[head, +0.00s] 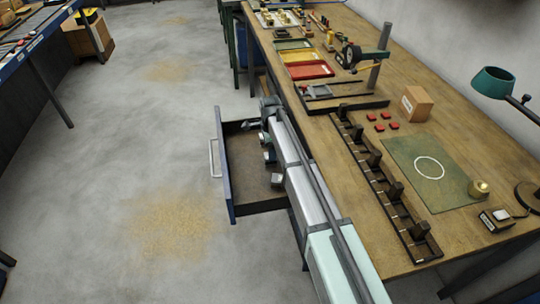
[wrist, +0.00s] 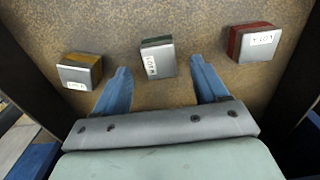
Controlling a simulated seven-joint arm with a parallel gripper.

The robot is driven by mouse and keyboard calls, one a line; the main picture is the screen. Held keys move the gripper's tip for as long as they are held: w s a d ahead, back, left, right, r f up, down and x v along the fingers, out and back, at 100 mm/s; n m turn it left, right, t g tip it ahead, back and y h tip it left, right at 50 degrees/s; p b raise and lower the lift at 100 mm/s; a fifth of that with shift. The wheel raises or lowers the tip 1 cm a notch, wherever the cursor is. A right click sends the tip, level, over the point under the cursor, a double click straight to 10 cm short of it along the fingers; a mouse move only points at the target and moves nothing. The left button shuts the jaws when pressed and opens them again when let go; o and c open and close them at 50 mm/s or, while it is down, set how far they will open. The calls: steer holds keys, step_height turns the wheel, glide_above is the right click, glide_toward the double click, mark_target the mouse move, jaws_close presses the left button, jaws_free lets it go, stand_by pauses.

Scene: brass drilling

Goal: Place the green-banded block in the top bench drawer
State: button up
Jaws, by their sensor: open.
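The top bench drawer (head: 228,185) is pulled out from the bench's left side. In the wrist view, the green-banded block (wrist: 158,58) stands on the drawer's brown floor (wrist: 205,35); it has a grey top, a dark greenish edge and a white label. My gripper (wrist: 161,66) is open, with its blue fingertips on either side of this block; whether they touch it I cannot tell. A yellow-banded block (wrist: 80,70) lies to the left and a red-banded block (wrist: 254,42) to the right. In the head view my arm hides part of the drawer and most of the gripper.
On the bench (head: 335,155) are a dark rack (head: 385,190), a green mat (head: 430,168) with a white ring, a cardboard box (head: 416,103), several red pieces (head: 380,121), coloured trays (head: 303,62) and a lamp (head: 495,83).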

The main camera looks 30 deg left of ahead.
step_height(320, 180, up, 7)
stand_by(0.4)
steer(key=shift+o, duration=0.3)
steer(key=shift+r, duration=0.1)
